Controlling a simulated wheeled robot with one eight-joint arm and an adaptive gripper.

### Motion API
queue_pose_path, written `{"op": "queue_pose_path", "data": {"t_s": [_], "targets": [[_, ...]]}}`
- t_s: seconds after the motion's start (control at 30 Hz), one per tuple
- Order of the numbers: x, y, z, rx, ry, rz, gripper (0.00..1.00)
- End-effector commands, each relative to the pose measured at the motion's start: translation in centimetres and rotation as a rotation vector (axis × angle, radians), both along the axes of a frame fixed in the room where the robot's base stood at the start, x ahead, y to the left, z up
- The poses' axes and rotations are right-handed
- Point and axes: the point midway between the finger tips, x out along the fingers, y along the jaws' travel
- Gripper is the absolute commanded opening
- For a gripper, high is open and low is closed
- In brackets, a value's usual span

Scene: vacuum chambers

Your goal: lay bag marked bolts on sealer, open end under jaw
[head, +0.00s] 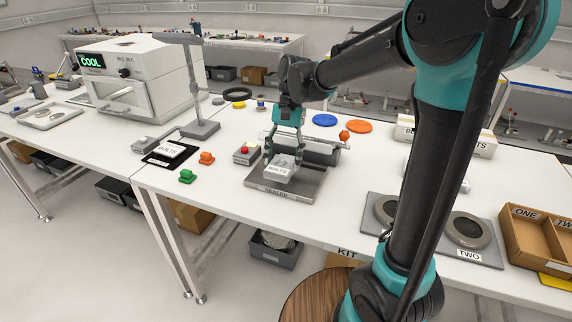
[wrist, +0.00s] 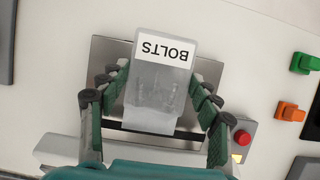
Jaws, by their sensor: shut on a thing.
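The clear bag marked BOLTS (head: 282,165) is held in my gripper (head: 284,150) over the grey sealer plate (head: 305,190). In the wrist view the bag (wrist: 157,88) lies between the two teal fingers of my gripper (wrist: 160,85), which are shut on its sides. Its white label faces up at the end farther from the jaw. Its other end points toward the sealer's jaw bar (head: 316,150), which has an orange knob. I cannot tell whether the bag touches the plate or whether its end is under the jaw.
A red-button box (head: 246,153) stands left of the sealer. Orange (head: 207,158) and green (head: 187,176) clips lie farther left, near a black mat (head: 156,160) with a BOLTS card. A grey plate with round pads (head: 377,226) is to the right.

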Motion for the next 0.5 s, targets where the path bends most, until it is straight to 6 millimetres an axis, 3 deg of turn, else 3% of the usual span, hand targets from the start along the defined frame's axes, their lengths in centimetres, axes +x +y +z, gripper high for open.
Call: {"op": "queue_pose_path", "data": {"t_s": [0.33, 0.5], "targets": [[2.7, -1.0, 0.0, 0.0, 0.0, -0.001, 0.28], [2.6, -0.9, -2.7, 0.0, 0.0, 0.001, 0.28]]}}
